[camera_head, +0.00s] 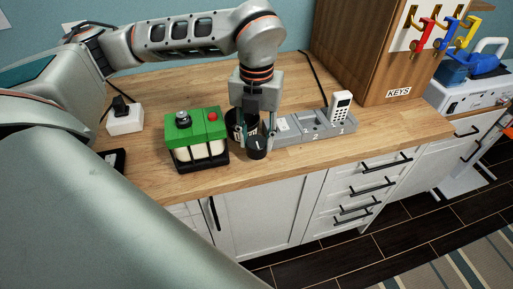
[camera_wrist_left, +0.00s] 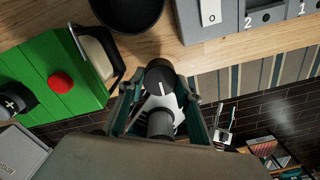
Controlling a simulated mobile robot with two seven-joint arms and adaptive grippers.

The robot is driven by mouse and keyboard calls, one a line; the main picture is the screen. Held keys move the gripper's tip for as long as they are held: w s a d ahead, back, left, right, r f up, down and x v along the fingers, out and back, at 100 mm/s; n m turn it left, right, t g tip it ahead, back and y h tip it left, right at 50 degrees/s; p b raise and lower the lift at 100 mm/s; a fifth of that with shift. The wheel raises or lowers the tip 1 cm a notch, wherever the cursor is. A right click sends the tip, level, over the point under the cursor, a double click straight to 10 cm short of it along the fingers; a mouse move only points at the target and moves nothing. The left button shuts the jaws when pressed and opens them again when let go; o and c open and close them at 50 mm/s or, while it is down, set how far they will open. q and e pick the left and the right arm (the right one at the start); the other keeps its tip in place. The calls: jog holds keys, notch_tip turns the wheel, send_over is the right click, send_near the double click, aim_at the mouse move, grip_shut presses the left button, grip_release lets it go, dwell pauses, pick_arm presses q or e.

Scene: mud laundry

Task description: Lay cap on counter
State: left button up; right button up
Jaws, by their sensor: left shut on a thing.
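My left gripper (camera_head: 258,142) points down at the front part of the wooden counter (camera_head: 390,126). It is shut on a round black cap (camera_head: 257,152) with a white line on its top. In the left wrist view the cap (camera_wrist_left: 159,76) sits between the two fingertips, near the counter's front edge. A darker grey cylindrical part (camera_wrist_left: 160,123) shows between the fingers too. I cannot tell whether the cap touches the counter.
A green-topped box (camera_head: 208,125) with a red button stands left of the gripper. A black round container (camera_wrist_left: 128,12) is just behind the cap. A grey numbered tray (camera_head: 315,128) holding a white handset (camera_head: 341,105) lies to the right. Counter in front of the tray is narrow.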

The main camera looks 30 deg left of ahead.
aim_at(256, 142)
pick_arm(q)
jog(key=shift+f, duration=2)
jog(key=shift+f, duration=0.2)
jog(key=o, duration=1.2)
jog(key=shift+r, duration=0.1)
